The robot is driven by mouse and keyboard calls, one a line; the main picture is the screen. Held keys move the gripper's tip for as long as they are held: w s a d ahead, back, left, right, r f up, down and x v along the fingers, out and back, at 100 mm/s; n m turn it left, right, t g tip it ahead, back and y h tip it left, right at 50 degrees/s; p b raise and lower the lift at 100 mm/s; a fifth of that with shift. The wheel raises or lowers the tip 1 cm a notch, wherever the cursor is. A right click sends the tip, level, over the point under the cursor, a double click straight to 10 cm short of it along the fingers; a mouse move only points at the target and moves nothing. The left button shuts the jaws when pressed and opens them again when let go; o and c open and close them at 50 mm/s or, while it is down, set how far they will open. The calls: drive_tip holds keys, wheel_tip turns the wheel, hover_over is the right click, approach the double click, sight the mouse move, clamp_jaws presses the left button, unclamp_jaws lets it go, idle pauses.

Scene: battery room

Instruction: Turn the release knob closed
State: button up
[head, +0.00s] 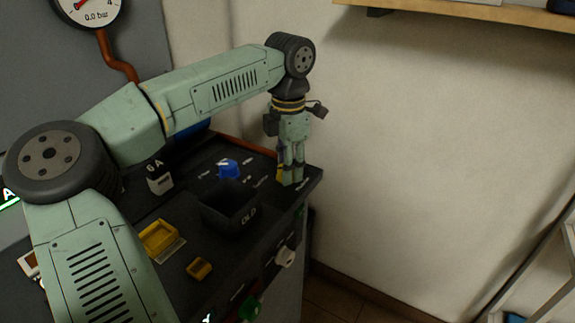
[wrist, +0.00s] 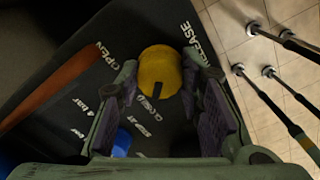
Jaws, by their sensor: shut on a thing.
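The release knob (wrist: 160,68) is yellow and round, on the dark bench top beside the white words RELEASE, OPEN and CLOSED. A dark mark on its rim faces the partly covered word CLOSED in the wrist view. My gripper (head: 291,180) points down at the bench's far right corner. In the wrist view its fingers stand on either side of the knob, shut on it. In the head view only a sliver of yellow shows beside the fingers; they hide most of the knob.
A black bin marked OLD (head: 230,222) stands left of my gripper, with a blue knob (head: 229,168) behind it. A gauge (head: 90,8) reads 0.0 bar. A wooden shelf (head: 470,18) is at upper right.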

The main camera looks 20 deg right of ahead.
drive_tip(key=o, duration=1.2)
drive_tip(key=shift+c, duration=0.2)
wheel_tip(320, 180, up, 12)
drive_tip(key=shift+s, duration=0.15)
